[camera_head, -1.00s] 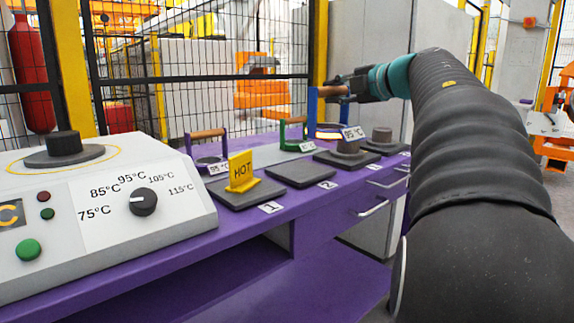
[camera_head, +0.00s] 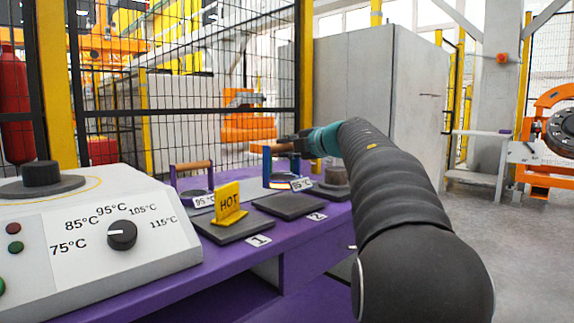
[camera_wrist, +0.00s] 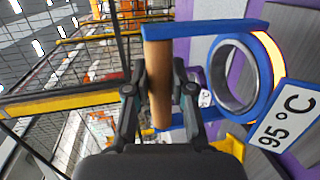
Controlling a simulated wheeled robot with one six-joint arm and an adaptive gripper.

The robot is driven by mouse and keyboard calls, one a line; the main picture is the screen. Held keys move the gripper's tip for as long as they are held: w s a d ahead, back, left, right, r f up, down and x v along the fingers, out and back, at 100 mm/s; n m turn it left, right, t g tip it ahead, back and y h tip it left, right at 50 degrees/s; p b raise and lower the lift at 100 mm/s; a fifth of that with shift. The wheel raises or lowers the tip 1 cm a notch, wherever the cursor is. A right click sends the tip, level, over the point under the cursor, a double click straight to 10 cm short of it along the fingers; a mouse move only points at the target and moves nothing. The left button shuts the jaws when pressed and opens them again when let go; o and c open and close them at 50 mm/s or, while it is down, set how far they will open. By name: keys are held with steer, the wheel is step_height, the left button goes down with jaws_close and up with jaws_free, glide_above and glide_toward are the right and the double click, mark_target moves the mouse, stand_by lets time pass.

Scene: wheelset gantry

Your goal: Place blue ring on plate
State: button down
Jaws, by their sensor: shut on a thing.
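My gripper (camera_head: 294,144) is shut on the wooden handle (camera_wrist: 158,60) of the blue ring's carrier. The blue ring (camera_wrist: 264,92) hangs from blue side arms in the wrist view, with a grey inner ring and a white "95 °C" tag (camera_wrist: 285,118). In the head view the blue carrier (camera_head: 267,167) is upright behind the dark plates. The plate marked 2 (camera_head: 290,206) and the plate marked 1 (camera_head: 222,232) lie on the purple bench. A yellow HOT sign (camera_head: 229,204) stands on plate 1. I cannot tell how far the ring is above the bench.
A purple carrier (camera_head: 192,170) with a wooden handle stands at left, tagged 95 °C. A grey stepped post (camera_head: 336,177) stands right of the blue ring. The control box (camera_head: 100,225) fills the left front. Plate 2's top looks clear. Mesh fence stands behind.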

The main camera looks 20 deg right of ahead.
step_height(320, 180, down, 4)
steer(key=shift+r+b, duration=0.2)
steer(key=shift+b, duration=0.6)
steer(key=c, duration=1)
jaws_free()
steer(key=shift+f, duration=0.1)
steer(key=p+v, duration=0.1)
steer(key=v, duration=1.1)
steer(key=shift+s, duration=0.1)
